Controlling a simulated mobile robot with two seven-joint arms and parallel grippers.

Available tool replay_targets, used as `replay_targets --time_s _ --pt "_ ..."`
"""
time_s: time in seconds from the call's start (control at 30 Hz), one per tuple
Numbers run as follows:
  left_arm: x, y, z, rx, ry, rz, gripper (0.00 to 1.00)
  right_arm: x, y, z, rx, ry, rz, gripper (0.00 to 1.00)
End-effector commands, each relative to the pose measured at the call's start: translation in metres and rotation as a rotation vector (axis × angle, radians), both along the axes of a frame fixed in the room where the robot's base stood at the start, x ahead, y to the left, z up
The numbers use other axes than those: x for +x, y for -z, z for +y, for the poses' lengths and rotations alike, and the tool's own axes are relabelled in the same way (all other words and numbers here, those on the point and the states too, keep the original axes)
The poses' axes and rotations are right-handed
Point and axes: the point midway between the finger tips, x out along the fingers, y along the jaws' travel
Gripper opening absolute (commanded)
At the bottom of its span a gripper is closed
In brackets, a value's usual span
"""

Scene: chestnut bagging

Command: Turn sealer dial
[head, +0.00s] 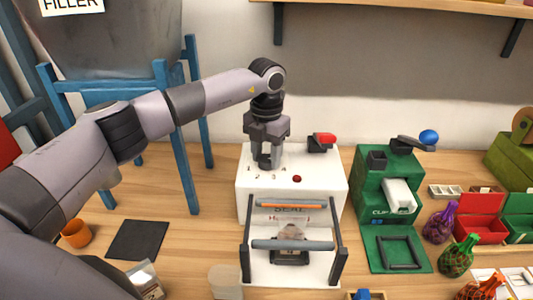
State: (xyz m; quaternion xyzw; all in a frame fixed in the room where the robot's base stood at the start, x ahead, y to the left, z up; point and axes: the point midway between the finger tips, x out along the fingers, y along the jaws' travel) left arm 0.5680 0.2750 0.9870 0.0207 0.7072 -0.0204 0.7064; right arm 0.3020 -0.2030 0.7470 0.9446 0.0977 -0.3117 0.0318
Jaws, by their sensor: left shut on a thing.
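The white sealer (325,193) stands on the bench in the middle of the view. Its top carries a row of small printed numbers, a red button (297,179) and a red-topped lever (324,139) at the back right. My left gripper (265,161) points straight down onto the numbered area at the left of the top. It is shut on the sealer's dial, which the fingers mostly hide, so I cannot read its setting. On the sealer's front is a frame with an orange bar (290,206) and a grey bar (292,245). My right gripper is out of view.
A green clip machine (372,207) stands close to the right of the sealer. Netted bags, such as a purple one (440,222), and red and green boxes lie farther right. A blue stand (183,165) is at left. A dark mat (138,240) and orange cup (76,234) lie front left.

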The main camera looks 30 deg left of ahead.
Motion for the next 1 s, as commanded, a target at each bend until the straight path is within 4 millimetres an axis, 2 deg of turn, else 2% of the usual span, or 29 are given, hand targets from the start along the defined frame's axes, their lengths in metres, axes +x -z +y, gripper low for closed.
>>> replay_targets --time_s 0.07,0.1,0.13,0.17,0.5,0.8,1.0 --pt "0.001 -0.002 0.001 0.000 -0.003 -0.005 0.13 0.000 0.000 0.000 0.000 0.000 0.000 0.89" --pt "0.001 -0.002 0.001 0.000 -0.003 -0.005 0.57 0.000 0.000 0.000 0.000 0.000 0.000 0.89" --pt "0.001 -0.002 0.001 0.000 -0.003 -0.005 0.67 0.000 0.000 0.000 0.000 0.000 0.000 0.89" --pt "0.001 -0.002 0.001 0.000 -0.003 -0.005 0.69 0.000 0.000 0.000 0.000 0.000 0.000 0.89" --pt "0.001 -0.005 0.000 -0.001 0.000 -0.004 0.69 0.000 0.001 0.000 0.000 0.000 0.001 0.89" --pt "0.001 -0.050 0.000 -0.002 -0.001 -0.007 0.69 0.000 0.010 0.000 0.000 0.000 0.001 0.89" --pt "0.001 -0.070 0.000 0.000 -0.001 -0.005 0.69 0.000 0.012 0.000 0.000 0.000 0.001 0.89"
